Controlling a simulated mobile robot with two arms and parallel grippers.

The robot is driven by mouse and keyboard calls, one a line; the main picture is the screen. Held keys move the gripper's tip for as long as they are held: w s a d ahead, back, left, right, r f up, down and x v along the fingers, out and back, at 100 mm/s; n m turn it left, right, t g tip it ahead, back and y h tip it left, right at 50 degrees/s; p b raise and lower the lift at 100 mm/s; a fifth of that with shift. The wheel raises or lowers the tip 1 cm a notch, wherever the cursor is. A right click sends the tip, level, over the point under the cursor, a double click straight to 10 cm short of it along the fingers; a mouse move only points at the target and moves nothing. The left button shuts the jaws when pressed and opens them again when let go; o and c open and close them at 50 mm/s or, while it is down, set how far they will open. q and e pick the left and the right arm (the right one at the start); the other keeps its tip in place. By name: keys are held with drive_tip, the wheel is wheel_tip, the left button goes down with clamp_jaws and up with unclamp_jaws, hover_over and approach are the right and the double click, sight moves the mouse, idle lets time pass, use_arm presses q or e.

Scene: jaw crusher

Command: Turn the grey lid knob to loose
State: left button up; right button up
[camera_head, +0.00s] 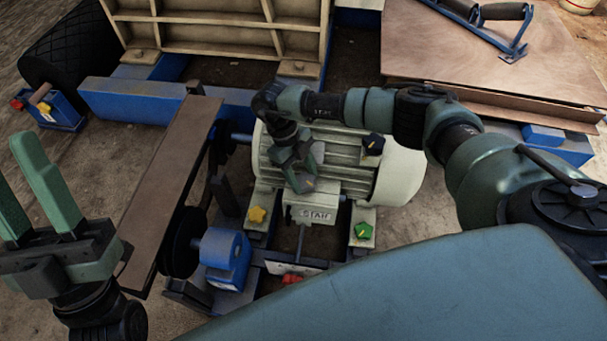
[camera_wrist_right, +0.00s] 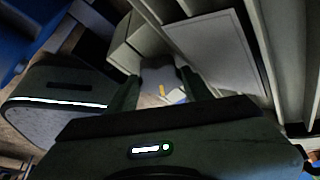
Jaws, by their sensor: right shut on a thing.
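The grey lid knob (camera_wrist_right: 158,74) with a yellow mark sits between the fingers of my right gripper (camera_wrist_right: 161,88) in the right wrist view. In the head view my right gripper (camera_head: 298,180) reaches down to the front of the ribbed motor, above a pale terminal box (camera_head: 316,213) with dark lettering. It is shut on the knob, which the fingers mostly hide; the yellow mark shows at the tips. My left gripper (camera_head: 48,190) is at the left edge, fingers pointing up and apart, open and empty.
The cream motor (camera_head: 400,178) carries a dark knob (camera_head: 372,144). A blue bearing block (camera_head: 224,257) and a long brown belt guard (camera_head: 172,180) stand to the left.

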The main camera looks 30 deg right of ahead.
drive_tip(key=shift+n, duration=0.4)
drive_tip(key=o, duration=1.4)
drive_tip(key=shift+c, duration=0.2)
drive_tip(key=shift+d, duration=0.1)
